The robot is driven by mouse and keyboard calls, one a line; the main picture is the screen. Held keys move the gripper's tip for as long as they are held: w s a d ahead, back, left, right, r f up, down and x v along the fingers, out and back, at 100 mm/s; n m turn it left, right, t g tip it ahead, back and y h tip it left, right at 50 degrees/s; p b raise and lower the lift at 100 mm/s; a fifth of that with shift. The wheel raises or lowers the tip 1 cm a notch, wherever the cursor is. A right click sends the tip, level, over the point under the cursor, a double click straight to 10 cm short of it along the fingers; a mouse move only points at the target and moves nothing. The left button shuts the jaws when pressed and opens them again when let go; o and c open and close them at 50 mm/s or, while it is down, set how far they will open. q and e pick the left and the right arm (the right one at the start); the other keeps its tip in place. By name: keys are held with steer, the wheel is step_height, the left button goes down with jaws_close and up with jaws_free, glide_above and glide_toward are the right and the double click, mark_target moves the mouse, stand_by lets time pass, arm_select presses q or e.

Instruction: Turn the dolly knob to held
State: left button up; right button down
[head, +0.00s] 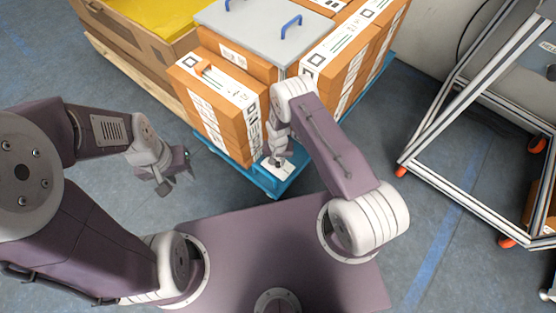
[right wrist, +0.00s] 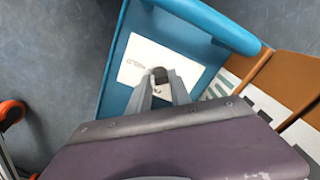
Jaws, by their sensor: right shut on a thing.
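The blue dolly (head: 262,181) stands on the floor under a stack of boxes, and its corner also shows in the right wrist view (right wrist: 118,88). A white label plate (right wrist: 152,62) lies on that corner. A small dark knob (right wrist: 159,74) stands on the plate. My right gripper (right wrist: 160,84) reaches down over the plate and is shut on the knob. The knob's setting is too small to read. In the head view my right gripper (head: 277,160) partly covers the plate. My left gripper (head: 176,176) hangs empty over the floor, left of the dolly, with its fingers apart.
Brown boxes (head: 190,92) with white labels are stacked on the dolly, topped by a grey panel (head: 250,35) with blue handles. A metal frame cart (head: 440,120) with orange wheels stands right. Floor between dolly and cart is clear.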

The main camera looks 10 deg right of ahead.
mark_target(278, 162)
steer(key=m, duration=0.3)
steer(key=shift+m, duration=2.1)
steer(key=shift+p, duration=0.3)
steer(key=c, duration=1.2)
jaws_free()
steer(key=shift+r, duration=0.15)
step_height(278, 162, up, 9)
steer(key=p, duration=0.4)
steer(key=shift+p, duration=0.4)
